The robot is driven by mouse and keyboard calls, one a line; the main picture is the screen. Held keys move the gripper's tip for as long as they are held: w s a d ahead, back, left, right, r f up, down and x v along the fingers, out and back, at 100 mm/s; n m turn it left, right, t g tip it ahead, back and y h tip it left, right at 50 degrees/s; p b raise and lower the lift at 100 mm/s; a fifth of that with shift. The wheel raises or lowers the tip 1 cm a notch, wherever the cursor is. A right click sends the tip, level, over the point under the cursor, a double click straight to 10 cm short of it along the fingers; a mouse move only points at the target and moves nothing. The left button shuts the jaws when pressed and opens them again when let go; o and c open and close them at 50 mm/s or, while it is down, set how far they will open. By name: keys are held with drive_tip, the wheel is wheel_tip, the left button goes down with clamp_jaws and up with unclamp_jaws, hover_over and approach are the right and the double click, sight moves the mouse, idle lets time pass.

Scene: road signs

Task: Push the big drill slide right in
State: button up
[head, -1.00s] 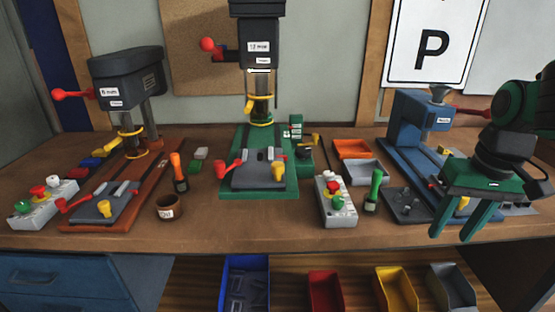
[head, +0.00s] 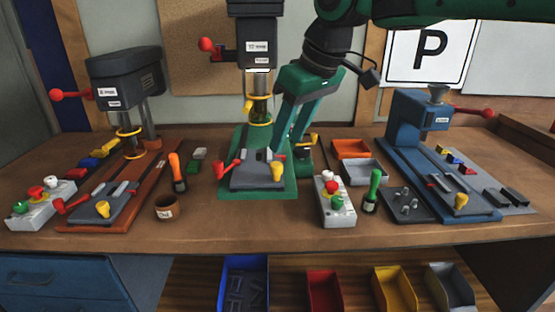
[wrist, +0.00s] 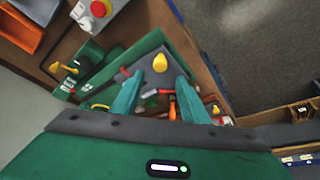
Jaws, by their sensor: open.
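The big drill (head: 256,42) is the tall dark press in the middle, on a green base (head: 257,190). Its slide (head: 250,180) is a grey block on that base, with a yellow knob (head: 278,172) at its right front and a red lever (head: 222,168) at its left. My gripper (head: 286,142) is green, open and points down at the right of the drill column, behind the slide's right side. In the wrist view the fingers (wrist: 158,78) appear apart, with the yellow knob (wrist: 160,63) just beyond them. I cannot tell whether they touch the slide.
A smaller drill (head: 122,80) stands left and a blue machine (head: 415,125) right. An oil pot (head: 167,207) stands front left.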

sight(277, 164)
drive_tip(key=x, duration=0.7)
drive_tip(key=shift+w+f, duration=0.15)
drive_tip(key=shift+f, duration=0.15)
